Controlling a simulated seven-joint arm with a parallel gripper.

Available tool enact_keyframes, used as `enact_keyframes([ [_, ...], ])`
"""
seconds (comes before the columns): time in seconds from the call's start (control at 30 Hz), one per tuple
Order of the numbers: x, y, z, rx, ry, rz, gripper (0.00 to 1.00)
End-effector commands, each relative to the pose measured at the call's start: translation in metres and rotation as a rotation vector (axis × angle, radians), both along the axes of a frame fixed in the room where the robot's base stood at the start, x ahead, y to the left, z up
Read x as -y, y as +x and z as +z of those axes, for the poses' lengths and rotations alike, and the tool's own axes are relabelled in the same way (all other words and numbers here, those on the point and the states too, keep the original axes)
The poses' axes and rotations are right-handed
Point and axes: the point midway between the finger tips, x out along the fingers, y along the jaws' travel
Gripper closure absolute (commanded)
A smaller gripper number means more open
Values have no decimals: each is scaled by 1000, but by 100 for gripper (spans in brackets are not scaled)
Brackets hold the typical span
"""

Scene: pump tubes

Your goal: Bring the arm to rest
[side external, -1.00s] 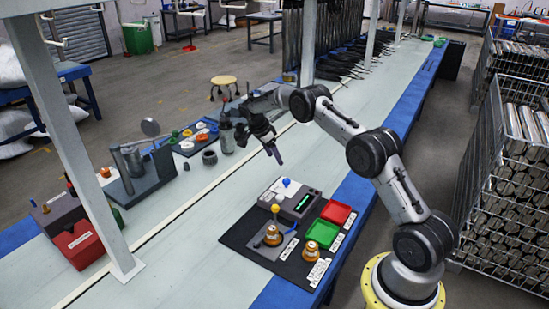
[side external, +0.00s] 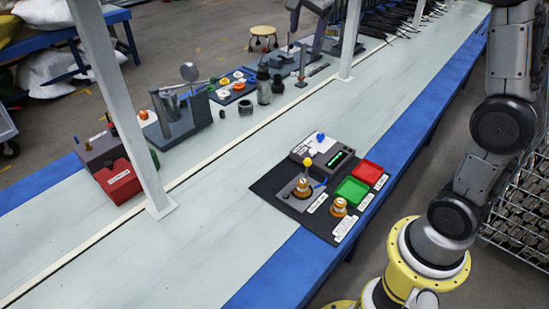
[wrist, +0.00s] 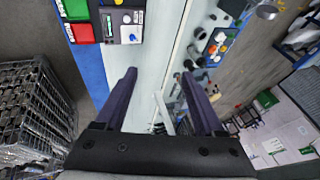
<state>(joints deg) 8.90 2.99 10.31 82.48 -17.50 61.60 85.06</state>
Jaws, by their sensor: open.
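My gripper (wrist: 160,76) is open and empty in the wrist view. Its two dark fingers stand apart with the pale bench top and floor behind them. In the side view my arm stands raised along the right edge, above its yellow base ring. A dark mat (side external: 262,187) lies on the bench, clear of the arm. It carries a grey box with a green display (side external: 341,158), a green tray (side external: 352,191), a red tray (side external: 370,173) and small brass-coloured parts (side external: 303,186).
A white post (side external: 128,125) stands on the bench, and another post (side external: 350,40) is farther back. A red bin (side external: 119,182) and a grey fixture (side external: 177,120) stand along the far side. Wire crates of metal tubes (wrist: 35,105) are on the floor. The front left bench is clear.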

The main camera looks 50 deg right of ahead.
Motion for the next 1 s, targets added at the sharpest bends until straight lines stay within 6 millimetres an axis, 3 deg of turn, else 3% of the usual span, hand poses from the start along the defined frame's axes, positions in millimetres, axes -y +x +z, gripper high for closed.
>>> enact_keyframes([
  [0.1,-30,-49,22,18,-19,155,29],
  [0.3,-71,-132,27,26,-72,444,29],
  [0.47,-98,-198,4,16,-139,710,29],
  [0.6,-114,-245,-31,-12,-209,950,29],
  [0.8,-126,-279,-85,-107,-278,1247,29],
  [1.0,-129,-280,-91,-139,-355,1416,29],
])
